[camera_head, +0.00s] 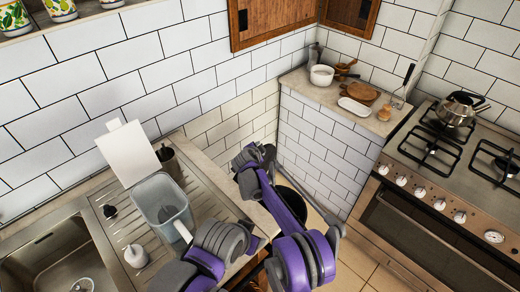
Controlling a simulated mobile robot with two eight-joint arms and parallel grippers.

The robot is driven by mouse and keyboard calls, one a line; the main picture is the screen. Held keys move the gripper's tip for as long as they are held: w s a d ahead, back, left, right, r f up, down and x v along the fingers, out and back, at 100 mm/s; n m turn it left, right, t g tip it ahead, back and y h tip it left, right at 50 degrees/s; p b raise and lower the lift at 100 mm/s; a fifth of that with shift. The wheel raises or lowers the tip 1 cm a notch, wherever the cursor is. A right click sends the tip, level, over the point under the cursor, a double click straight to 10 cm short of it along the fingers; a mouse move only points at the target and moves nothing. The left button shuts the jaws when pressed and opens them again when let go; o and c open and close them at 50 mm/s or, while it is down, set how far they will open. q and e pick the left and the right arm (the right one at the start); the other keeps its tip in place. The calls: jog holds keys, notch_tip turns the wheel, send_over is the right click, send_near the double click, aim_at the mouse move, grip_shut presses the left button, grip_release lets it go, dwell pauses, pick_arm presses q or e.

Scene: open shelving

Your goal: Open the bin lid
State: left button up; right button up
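A dark round bin (297,190) stands on the floor in the gap between the sink counter and the tiled low wall. My purple and grey arm covers much of it, and I cannot make out whether its lid is up or down. The arm enters at the bottom, left of the middle, and bends back up over the gap; I take it to be my left one. Its gripper (256,157) is at the bin's upper left in the picture. Its fingers are small and dark, so their opening and any contact are unclear. My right gripper is not in view.
A grey container (163,205) stands on the drainboard beside a white board (130,152), a dark cup and a white bottle (136,256). The gas stove (455,150) with a kettle is at the right. Bare floor shows below the low wall.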

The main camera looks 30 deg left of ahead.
pick_arm(q)
jog(key=shift+s+f+b, duration=0.25)
jog(key=shift+f+b, duration=0.1)
jog(key=shift+f, duration=0.2)
jog(key=shift+s+f+b, duration=0.25)
jog(key=shift+f+b, duration=0.1)
jog(key=shift+f, duration=0.2)
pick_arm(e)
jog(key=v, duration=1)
